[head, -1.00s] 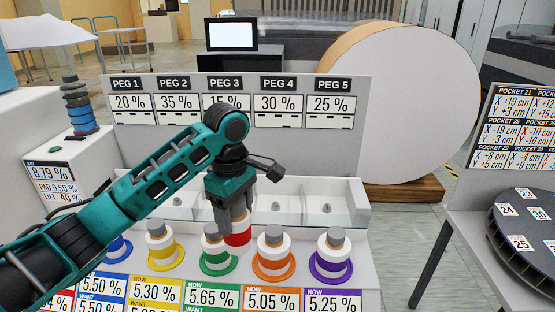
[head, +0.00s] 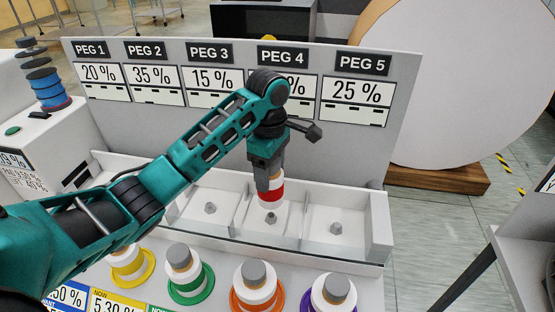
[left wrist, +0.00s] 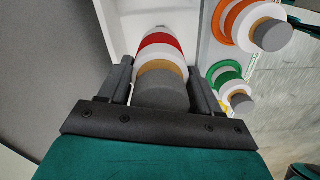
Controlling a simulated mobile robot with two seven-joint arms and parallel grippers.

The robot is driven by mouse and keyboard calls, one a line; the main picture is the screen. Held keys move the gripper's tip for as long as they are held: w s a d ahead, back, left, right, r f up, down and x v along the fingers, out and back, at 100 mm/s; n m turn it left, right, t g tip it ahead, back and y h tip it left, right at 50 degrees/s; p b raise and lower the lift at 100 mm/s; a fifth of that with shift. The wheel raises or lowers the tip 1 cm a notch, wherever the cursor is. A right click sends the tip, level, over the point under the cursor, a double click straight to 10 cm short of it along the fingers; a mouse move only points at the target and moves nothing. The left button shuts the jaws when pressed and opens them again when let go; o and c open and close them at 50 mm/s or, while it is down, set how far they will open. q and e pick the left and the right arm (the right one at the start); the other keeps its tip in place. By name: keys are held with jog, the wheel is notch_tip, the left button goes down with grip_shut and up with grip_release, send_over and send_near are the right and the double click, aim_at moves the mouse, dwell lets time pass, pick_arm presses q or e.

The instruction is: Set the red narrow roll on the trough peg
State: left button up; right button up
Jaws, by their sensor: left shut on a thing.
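The red narrow roll (head: 271,197), white with a red band, hangs upright from my left gripper (head: 268,185). It is in front of the PEG 4 panel, just above a short grey trough peg (head: 271,218), with a small gap seeming to show between them. The left wrist view shows the roll (left wrist: 160,47) with its tan core and grey top (left wrist: 162,90) between the two dark fingers of the left gripper (left wrist: 163,78). The roll hides its own underside there. The white trough (head: 378,215) has bare pegs in the neighbouring compartments. My right gripper is not in view.
Rolls on yellow (head: 128,262), green (head: 190,278), orange (head: 256,290) and purple (head: 333,292) bases stand in front of the trough. Low dividers separate its compartments. The peg sign board (head: 405,100) rises behind. A big white roll (head: 455,80) stands at right.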

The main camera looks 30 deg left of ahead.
pick_arm(q)
jog(key=shift+s+f, duration=0.1)
jog(key=shift+f, duration=3.3)
jog(key=shift+f, duration=0.2)
jog(key=o, duration=1.3)
jog(key=shift+c, duration=0.2)
notch_tip(320, 180, up, 13)
